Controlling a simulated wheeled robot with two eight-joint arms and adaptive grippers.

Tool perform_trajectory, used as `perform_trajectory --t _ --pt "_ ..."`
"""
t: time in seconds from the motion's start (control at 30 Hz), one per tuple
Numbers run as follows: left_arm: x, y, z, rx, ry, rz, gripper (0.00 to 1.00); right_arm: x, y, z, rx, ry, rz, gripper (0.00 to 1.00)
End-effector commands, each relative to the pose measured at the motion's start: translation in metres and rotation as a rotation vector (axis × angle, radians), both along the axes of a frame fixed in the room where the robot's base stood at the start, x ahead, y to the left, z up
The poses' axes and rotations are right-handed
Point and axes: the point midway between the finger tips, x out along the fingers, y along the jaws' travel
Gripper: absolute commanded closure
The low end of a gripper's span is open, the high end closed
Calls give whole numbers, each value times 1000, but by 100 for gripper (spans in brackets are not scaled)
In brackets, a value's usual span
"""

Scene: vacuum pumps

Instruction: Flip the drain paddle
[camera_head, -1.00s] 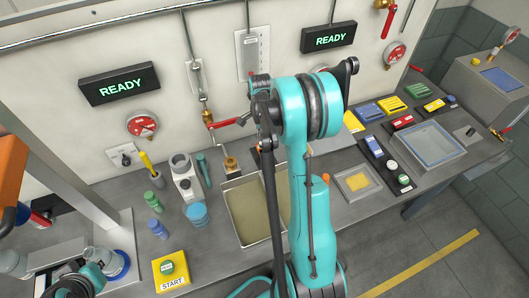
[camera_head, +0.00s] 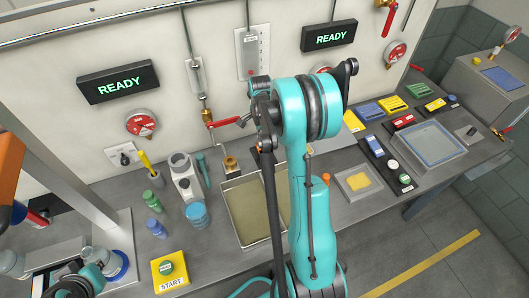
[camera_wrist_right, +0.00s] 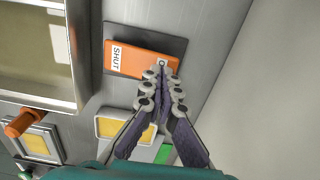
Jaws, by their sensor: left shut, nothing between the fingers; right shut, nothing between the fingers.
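The drain paddle (camera_wrist_right: 140,62) is an orange bar on a dark plate, with a white label reading SHUT, in the right wrist view. It lies flat beside the metal-rimmed basin. My right gripper (camera_wrist_right: 162,72) is shut and empty, with its fingertips at the paddle's right end, by a small round pivot or screw. I cannot tell whether they touch it. In the head view my teal right arm hides most of the paddle and the right gripper. My left gripper (camera_head: 68,287) is low at the left edge, partly cut off, shut and far from the paddle.
The basin (camera_head: 228,185) sits in the bench beside my right arm. An orange knob (camera_head: 326,178) stands by a yellow pad (camera_head: 358,182). A red-handled wall valve (camera_head: 222,122), bottles and a START button (camera_head: 167,268) are to the left. Clear-lidded box (camera_head: 428,145) at right.

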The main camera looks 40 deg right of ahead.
Motion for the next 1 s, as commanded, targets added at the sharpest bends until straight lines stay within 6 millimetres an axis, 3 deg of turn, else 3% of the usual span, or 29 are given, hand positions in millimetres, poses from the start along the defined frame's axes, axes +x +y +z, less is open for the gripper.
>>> perform_trajectory --t 1.0 --pt "0 0 -13 0 0 0 100 0 0 -16 0 0 0 100"
